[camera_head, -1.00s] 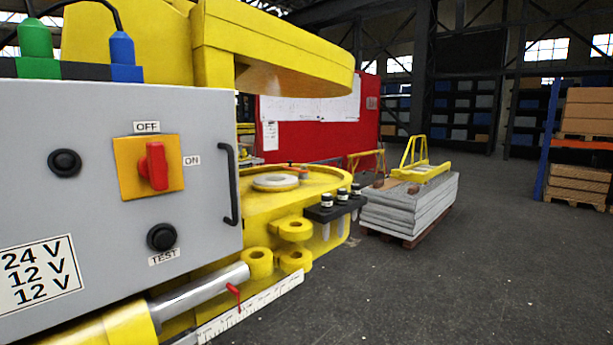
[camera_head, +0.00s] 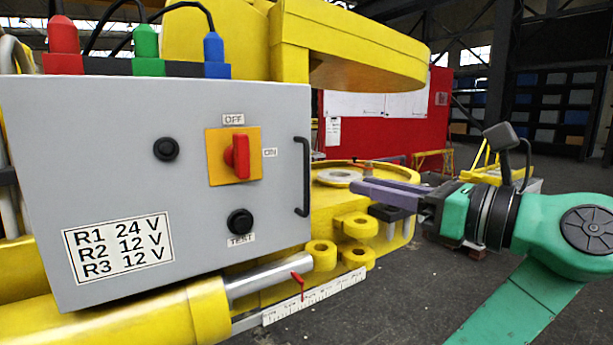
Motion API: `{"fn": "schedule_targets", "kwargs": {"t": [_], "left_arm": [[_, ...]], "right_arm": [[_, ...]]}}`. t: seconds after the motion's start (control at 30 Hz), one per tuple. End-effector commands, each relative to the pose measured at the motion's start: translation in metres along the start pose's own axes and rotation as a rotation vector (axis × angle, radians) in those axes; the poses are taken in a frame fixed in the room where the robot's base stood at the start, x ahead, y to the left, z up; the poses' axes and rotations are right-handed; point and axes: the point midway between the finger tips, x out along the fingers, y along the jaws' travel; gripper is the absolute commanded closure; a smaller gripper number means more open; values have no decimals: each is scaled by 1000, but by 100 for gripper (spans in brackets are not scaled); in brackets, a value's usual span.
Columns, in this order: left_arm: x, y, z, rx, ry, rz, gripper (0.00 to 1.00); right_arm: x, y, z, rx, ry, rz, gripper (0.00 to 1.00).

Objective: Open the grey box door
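The grey box (camera_head: 110,180) fills the left of the head view. Its front door looks shut, with a vertical black handle (camera_head: 305,177) at its right edge.
The door carries a red switch (camera_head: 238,157) and black buttons. Coloured plugs with cables stand on top. A yellow boom (camera_head: 350,55) reaches above and behind the box. A cylinder and yellow lugs (camera_head: 356,226) lie below the handle. Open floor is at the right.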

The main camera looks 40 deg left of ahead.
Motion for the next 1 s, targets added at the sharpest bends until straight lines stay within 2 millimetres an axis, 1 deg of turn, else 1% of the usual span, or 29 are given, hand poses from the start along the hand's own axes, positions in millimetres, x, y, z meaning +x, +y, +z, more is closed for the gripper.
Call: {"fn": "schedule_targets", "kwargs": {"t": [0.17,0.2,0.4,0.5,0.63,0.87,0.9,0.97,1.0], "left_arm": [[39,-1,2,3,-1,4,73],[50,-1,2,3,0,3,73],[104,-1,3,4,-3,3,73],[124,-2,2,5,-2,1,73],[137,-2,0,4,-3,-2,73],[140,-2,-1,3,-2,-3,73],[140,-2,-1,3,-2,-3,77],[140,-2,-1,3,-2,-3,100],[139,-2,-1,3,-2,-3,100]], "right_arm": [[-12,2,2,0,-4,2,50],[-15,2,1,0,-5,2,50],[-29,2,0,1,-5,2,50],[-33,2,0,1,-5,2,50],[-35,2,-1,1,-5,1,50],[-34,-1,-1,2,-4,-2,50],[-34,-1,-1,3,-4,-2,50],[-34,-2,-2,3,-3,-3,50],[-34,-2,-2,3,-3,-3,50]]}}
